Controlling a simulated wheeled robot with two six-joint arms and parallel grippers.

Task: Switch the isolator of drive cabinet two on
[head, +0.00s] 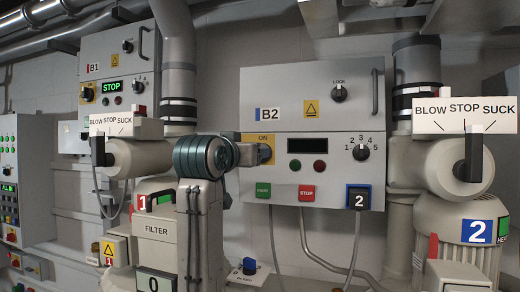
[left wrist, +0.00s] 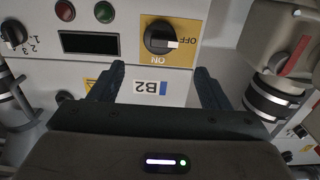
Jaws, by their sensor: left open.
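Drive cabinet two, labelled B2 (head: 355,88), stands in the middle of the head view. Its isolator is a dark rotary knob (left wrist: 160,36) on a yellow plate (head: 262,138) marked ON and OFF. In the left wrist view, which is upside down, the knob's white-tipped handle points towards OFF. My left gripper (left wrist: 158,82) is open and empty, its fingers apart, with the knob seen beyond and between them. In the head view my left arm partly covers the isolator, and I cannot make out the fingertips there. My right gripper is not in view.
B2's display (head: 308,146) is dark, above green START (head: 263,190) and red STOP (head: 306,192) buttons. Cabinet B1 (head: 120,75) at the left has a lit STOP display. A large valve and blower two (head: 470,235) stand at the right.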

